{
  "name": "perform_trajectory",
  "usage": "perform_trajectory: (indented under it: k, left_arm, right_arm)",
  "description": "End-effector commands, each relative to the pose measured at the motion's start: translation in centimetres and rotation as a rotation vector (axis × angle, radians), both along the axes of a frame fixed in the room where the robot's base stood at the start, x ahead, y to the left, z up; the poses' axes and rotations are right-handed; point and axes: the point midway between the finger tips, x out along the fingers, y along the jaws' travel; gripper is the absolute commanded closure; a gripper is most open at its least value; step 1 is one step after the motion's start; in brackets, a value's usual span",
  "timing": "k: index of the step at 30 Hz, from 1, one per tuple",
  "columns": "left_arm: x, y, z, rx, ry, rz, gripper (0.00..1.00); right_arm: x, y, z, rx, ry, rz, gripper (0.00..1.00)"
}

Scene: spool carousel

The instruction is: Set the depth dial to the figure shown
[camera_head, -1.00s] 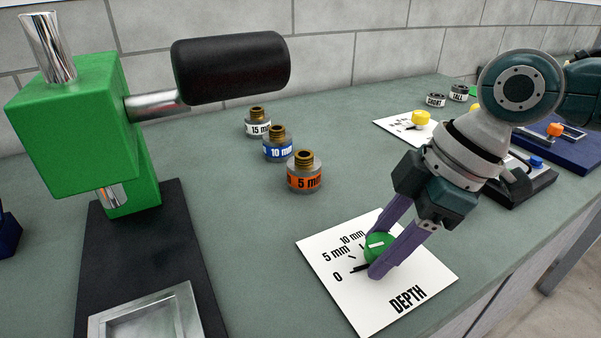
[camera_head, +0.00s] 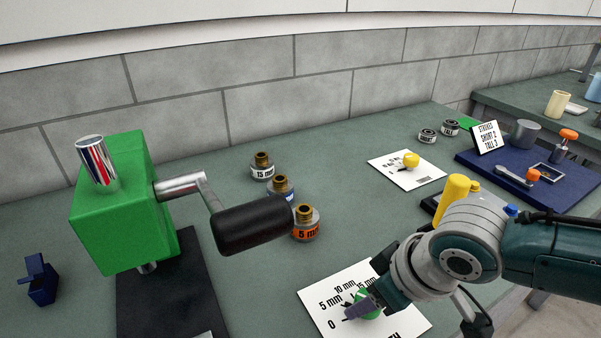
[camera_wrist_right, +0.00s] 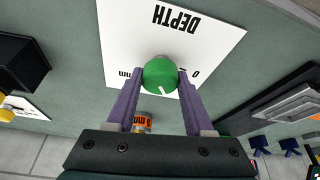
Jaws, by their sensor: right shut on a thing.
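The green dial knob (camera_wrist_right: 160,74) sits on the white DEPTH card (camera_wrist_right: 205,35) and has a white line on its top. In the head view the card (camera_head: 318,312) shows the figures 0, 5 mm, 10 mm and 15 mm, and the knob (camera_head: 372,306) is partly covered by my right gripper (camera_head: 358,308). The right fingers (camera_wrist_right: 158,88) are shut on the knob's two sides. In the wrist view the knob's line points down and slightly right; I cannot tell exactly which figure it meets. My left gripper is not in view.
A green press (camera_head: 110,215) with a black crank handle (camera_head: 250,224) stands at left. Jars marked 15 mm (camera_head: 262,168), blue (camera_head: 281,187) and orange 5 mm (camera_head: 305,224) stand behind the card. A sign (camera_head: 487,138) reads STROKES SHORT 2 TALL 3. A yellow-knobbed card (camera_head: 405,178) lies farther back.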

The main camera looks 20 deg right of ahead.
Motion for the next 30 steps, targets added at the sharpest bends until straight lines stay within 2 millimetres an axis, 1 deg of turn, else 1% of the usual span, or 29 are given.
perform_trajectory:
  k: [1,9,15,20,30]
  left_arm:
    - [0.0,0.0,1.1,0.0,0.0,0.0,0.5]
    - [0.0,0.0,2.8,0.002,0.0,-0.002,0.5]
    - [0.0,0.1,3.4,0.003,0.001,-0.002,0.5]
    - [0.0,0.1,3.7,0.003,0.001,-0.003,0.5]
    - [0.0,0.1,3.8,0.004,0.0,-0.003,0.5]
  right_arm:
    - [-0.1,0.3,0.5,0.006,0.003,-0.045,1.0]
    - [0.0,0.3,0.3,0.007,0.001,-0.288,1.0]
    - [0.0,0.2,0.2,0.005,0.002,-0.432,1.0]
    - [0.0,0.1,0.1,0.004,0.0,-0.514,1.0]
    - [0.1,0.1,0.0,0.003,-0.001,-0.588,1.0]
